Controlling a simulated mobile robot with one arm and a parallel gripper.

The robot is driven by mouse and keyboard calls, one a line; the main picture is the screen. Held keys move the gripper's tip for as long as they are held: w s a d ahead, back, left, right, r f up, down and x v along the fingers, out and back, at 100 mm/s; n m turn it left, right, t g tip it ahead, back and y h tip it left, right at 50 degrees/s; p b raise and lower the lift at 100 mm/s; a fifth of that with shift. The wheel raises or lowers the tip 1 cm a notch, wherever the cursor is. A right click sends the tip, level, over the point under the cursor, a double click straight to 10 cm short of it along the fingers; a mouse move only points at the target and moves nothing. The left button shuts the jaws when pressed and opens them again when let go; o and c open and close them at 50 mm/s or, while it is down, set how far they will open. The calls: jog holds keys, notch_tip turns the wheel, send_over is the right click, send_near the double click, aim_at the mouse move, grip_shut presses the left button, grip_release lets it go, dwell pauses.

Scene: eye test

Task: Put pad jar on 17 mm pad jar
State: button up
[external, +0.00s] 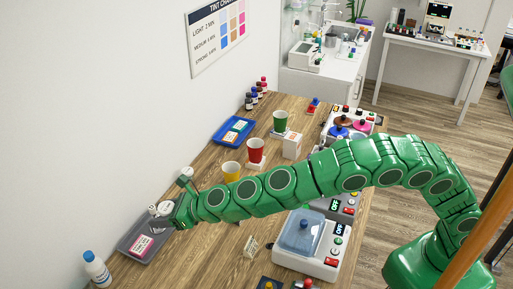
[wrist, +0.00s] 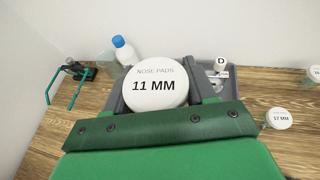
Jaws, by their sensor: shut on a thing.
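My gripper (wrist: 158,100) is shut on a white round-lidded pad jar (wrist: 154,86) marked "NOSE PADS 11 MM". In the external view my gripper (external: 173,212) is at the left end of the table, with white round shapes at its tip. A smaller-looking white lid (wrist: 280,118), which seems to read 17 MM, is to the right of my gripper in the wrist view, apart from the held jar. The 17 mm jar's body is mostly hidden in that view. I cannot make it out clearly in the external view.
A grey tray (external: 131,243) with a pink label lies by my gripper. A white bottle (external: 97,270) with a blue cap stands at the left. Yellow (external: 231,171), red (external: 255,151) and green (external: 280,121) cups stand along the table. Another white lid (wrist: 314,74) shows at the right edge.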

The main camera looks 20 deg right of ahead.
jog(key=shift+r, duration=1.05)
jog(key=w+d+n+g+y, duration=0.1)
jog(key=w+d+n+g, duration=0.35)
jog(key=d, duration=0.65)
jog(key=w+d+n+g+y, duration=0.1)
jog(key=w+d+n+g, duration=0.4)
jog(key=d, duration=0.7)
jog(key=shift+m+t, duration=0.25)
jog(key=shift+m, duration=0.5)
jog(key=shift+w+a+f, duration=1.5)
jog(key=shift+a+f, duration=0.45)
jog(key=shift+f, duration=0.5)
jog(key=shift+w+a+f, duration=1.5)
jog(key=shift+a+f, duration=0.5)
jog(key=shift+f, duration=0.5)
jog(key=shift+w+a+f, duration=1.5)
jog(key=shift+a+f, duration=0.45)
jog(key=shift+f, duration=0.5)
jog(key=shift+a+f, duration=0.1)
jog(key=shift+f, duration=1.5)
